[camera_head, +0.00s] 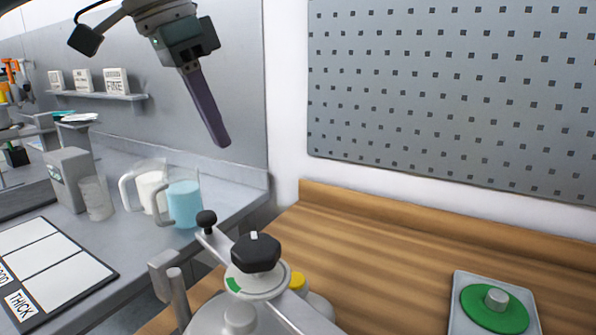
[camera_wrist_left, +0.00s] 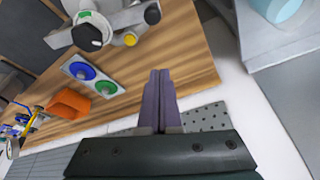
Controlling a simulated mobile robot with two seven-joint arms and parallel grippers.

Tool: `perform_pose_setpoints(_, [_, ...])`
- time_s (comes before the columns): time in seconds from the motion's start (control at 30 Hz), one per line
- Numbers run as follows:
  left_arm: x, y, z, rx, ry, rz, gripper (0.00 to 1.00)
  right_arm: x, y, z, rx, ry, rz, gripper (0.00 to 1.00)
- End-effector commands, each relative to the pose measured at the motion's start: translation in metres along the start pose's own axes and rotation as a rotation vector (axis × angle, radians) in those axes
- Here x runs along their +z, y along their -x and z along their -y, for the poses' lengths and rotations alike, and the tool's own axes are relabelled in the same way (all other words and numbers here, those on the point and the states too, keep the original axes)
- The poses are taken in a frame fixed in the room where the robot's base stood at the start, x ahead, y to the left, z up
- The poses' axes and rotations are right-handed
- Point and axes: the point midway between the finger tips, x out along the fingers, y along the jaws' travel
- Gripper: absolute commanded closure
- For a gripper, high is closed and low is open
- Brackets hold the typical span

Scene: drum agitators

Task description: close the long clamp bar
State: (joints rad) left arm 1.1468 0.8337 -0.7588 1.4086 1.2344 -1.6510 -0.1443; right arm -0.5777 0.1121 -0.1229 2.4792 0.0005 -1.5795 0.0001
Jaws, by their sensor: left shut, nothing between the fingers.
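The long clamp bar (camera_head: 222,241) is a grey bar with a round black ball knob (camera_head: 206,218) at its far end. It runs diagonally across the top of the drum agitator (camera_head: 225,316), under a large black hand knob (camera_head: 256,253). A grey bracket on a post (camera_head: 165,276) stands left of the bar, apart from its knob end. In the left wrist view the ball knob (camera_wrist_left: 152,15) shows near the top. My left gripper (camera_head: 224,143) is shut and empty, above and apart from the bar, with its purple fingers pointing down. My right gripper is not in view.
A wooden bench (camera_head: 380,265) holds a plate with a green disc (camera_head: 494,307). On the grey counter at left are a blue-filled jug (camera_head: 185,203), a white-filled jug (camera_head: 150,188) and a label board (camera_head: 55,270). A perforated panel (camera_head: 450,90) covers the wall behind.

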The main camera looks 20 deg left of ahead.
Motion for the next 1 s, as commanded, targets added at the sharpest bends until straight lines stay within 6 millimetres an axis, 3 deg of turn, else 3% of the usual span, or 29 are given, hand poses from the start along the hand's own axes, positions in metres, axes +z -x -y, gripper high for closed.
perform_pose_setpoints(0.17, [0.001, -0.022, -0.001, 0.005, 0.0, 0.005, 1.0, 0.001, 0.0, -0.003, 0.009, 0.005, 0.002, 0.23])
perform_pose_setpoints(0.57, [0.001, -0.101, -0.002, 0.003, -0.001, 0.003, 1.0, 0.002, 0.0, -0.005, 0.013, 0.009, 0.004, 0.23])
perform_pose_setpoints(0.8, [0.028, -0.087, 0.0, -0.001, -0.002, 0.002, 1.0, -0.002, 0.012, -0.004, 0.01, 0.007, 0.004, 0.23])
perform_pose_setpoints(1.0, [0.038, -0.085, -0.001, 0.0, -0.001, 0.0, 1.0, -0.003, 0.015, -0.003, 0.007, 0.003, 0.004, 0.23])
